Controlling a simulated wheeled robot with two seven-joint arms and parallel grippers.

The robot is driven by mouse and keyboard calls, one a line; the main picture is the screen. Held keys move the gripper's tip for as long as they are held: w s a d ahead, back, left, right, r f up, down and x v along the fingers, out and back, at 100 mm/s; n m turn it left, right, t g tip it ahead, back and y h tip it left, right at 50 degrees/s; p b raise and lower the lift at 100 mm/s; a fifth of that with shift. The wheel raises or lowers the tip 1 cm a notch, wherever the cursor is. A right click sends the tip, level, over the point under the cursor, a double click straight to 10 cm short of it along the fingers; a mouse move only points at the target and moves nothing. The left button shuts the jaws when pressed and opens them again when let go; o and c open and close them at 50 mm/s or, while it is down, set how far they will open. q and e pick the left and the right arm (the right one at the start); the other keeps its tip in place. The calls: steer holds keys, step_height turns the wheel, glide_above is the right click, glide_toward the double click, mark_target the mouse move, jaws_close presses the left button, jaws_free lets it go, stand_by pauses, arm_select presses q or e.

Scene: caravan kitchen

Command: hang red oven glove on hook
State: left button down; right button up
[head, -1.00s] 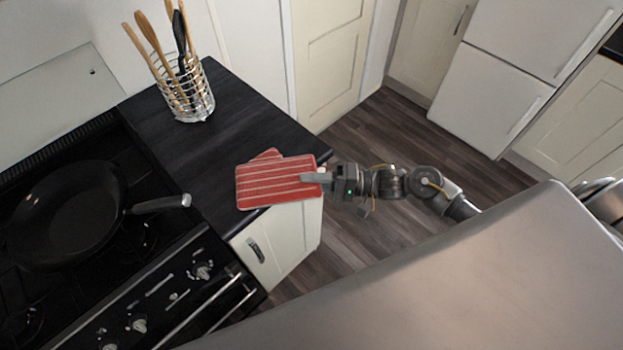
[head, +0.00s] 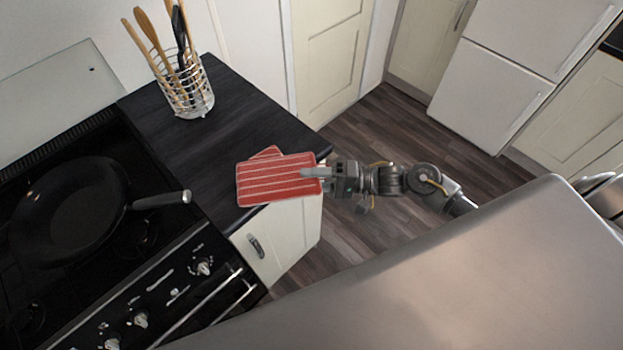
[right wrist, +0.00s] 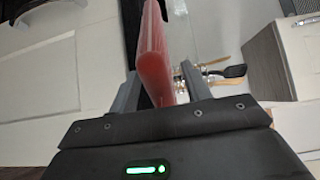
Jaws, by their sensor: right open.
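The red oven glove (head: 275,181), with pale stripes and a thumb part at its upper left, lies at the front right corner of the dark worktop, partly over its edge. My right gripper (head: 314,173) is at the glove's right edge, one finger over its striped face. In the right wrist view the glove (right wrist: 155,55) stands edge-on between the two fingers of the right gripper (right wrist: 160,88). The jaws are open around it, with a gap on the right side. My left gripper is not in view. I see no hook in these frames.
A wire holder (head: 187,92) with wooden and black utensils stands at the back of the worktop (head: 215,135). A black frying pan (head: 65,212) sits on the hob, its handle pointing towards the worktop. A white fridge (head: 490,98) stands at the back right. Open floor (head: 400,125) lies beyond my right arm.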

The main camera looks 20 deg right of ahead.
steer(key=b+v, duration=0.3)
steer(key=v, duration=0.7)
steer(key=shift+d, duration=0.4)
steer(key=shift+s+f, duration=0.1)
